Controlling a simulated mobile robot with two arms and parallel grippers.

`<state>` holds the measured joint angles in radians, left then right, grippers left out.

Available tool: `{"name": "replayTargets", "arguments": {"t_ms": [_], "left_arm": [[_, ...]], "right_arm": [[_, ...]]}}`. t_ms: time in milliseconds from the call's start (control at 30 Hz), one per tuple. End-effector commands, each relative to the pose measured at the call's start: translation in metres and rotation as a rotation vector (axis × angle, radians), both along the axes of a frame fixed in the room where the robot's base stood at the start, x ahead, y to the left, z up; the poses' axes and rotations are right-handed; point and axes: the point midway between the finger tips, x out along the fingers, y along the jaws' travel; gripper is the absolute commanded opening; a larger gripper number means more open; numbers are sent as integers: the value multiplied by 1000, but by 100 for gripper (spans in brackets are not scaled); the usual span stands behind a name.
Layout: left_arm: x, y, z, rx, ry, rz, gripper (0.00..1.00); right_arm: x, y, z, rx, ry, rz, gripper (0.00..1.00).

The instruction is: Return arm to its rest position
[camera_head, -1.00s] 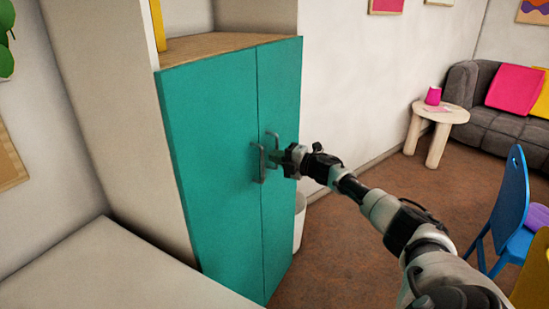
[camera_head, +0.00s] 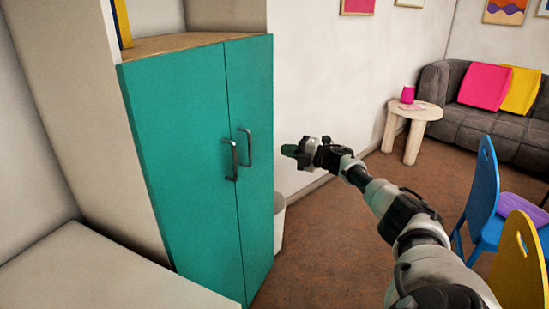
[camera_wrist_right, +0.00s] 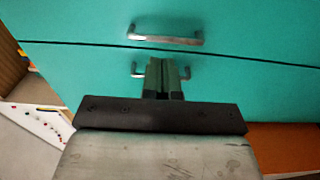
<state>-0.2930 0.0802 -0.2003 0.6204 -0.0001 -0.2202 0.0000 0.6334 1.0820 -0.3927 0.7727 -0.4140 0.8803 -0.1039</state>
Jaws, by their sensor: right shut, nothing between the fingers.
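My right arm reaches in from the lower right of the head view, and its gripper (camera_head: 290,151) is shut and empty, to the right of the teal cabinet's handles and apart from them. The teal cabinet (camera_head: 190,120) has two closed doors with grey metal handles, the left one (camera_head: 230,158) and the right one (camera_head: 247,146). In the right wrist view the gripper fingers (camera_wrist_right: 162,75) are together in front of the teal doors (camera_wrist_right: 260,30), with one handle (camera_wrist_right: 165,38) beyond them and another partly hidden behind them. My left gripper is not in view.
A white surface (camera_head: 90,275) fills the lower left. A white bin (camera_head: 279,225) stands beside the cabinet. Blue (camera_head: 484,195) and yellow (camera_head: 518,265) chairs are at the right, near my arm. A round table (camera_head: 413,112) and grey sofa (camera_head: 470,122) stand farther back. Brown floor between is open.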

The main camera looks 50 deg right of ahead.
Motion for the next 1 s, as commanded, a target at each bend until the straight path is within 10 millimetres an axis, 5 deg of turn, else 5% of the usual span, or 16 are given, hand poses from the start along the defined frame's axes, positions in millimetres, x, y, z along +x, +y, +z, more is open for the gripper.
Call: {"name": "replayTargets", "arguments": {"t_ms": [367,467,567,733,1000], "left_arm": [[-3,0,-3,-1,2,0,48],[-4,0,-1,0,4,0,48],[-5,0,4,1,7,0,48],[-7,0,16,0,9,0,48],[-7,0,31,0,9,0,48]], "right_arm": [[-5,-9,-1,2,2,1,0],[-1,-3,-17,32,22,-13,0],[4,11,-61,112,75,-58,0],[-6,49,-179,307,235,-203,0],[-89,123,-355,563,541,-478,0]]}}
